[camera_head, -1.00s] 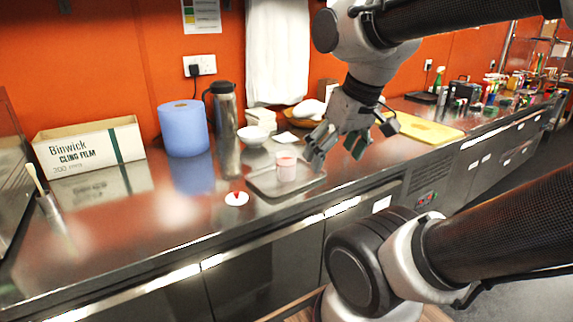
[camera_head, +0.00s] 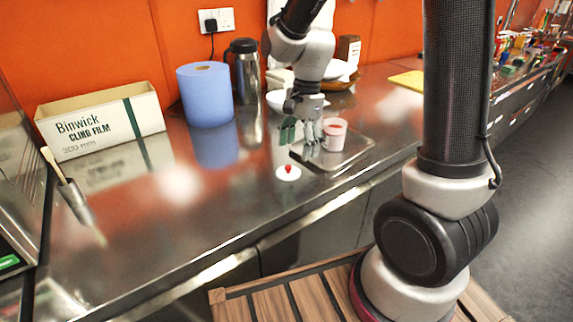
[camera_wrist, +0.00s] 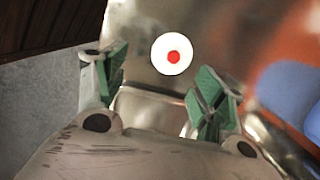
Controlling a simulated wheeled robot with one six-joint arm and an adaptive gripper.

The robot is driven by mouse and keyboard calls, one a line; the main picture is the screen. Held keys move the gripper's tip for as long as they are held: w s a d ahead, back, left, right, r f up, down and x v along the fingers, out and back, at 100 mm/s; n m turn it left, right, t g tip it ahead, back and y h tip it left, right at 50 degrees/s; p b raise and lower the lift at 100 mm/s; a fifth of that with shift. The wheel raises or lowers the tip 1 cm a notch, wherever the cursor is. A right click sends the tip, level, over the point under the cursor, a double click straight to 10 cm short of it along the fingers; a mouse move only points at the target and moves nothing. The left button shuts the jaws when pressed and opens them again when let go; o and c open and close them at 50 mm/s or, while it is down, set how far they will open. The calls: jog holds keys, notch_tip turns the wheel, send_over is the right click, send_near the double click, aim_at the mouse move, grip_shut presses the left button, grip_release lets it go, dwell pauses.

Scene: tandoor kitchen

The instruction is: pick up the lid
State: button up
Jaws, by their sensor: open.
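The lid (camera_head: 288,173) is a small white disc with a red knob. It lies flat on the steel counter, left of the tray, in the head view. In the wrist view the lid (camera_wrist: 172,54) shows beyond the fingertips, between the two fingers and a little right of the middle. My gripper (camera_head: 300,132) is open and empty, above the counter behind the lid and beside the pink and white cup. In the wrist view my gripper (camera_wrist: 160,88) has its green-padded fingers spread wide apart. Nothing covers the lid.
The pink and white cup (camera_head: 335,133) stands on a metal tray (camera_head: 352,153) close to my gripper. A blue roll (camera_head: 205,95), a steel flask (camera_head: 244,72) and a cling film box (camera_head: 100,124) stand behind. The counter (camera_head: 190,215) left of the lid is clear.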

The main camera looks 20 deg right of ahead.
aim_at(289, 166)
jog(key=m, duration=0.2)
jog(key=w+m, duration=0.2)
jog(key=m, duration=0.1)
jog(key=shift+a+r+m+t, duration=0.2)
jog(key=shift+a+m+t, duration=0.1)
jog(key=shift+t, duration=0.1)
jog(key=f, duration=0.2)
jog(key=a+f, duration=0.1)
jog(key=f, duration=0.4)
jog(key=shift+s+a+f, duration=0.2)
jog(key=shift+s, duration=0.15)
jog(key=c, duration=0.9)
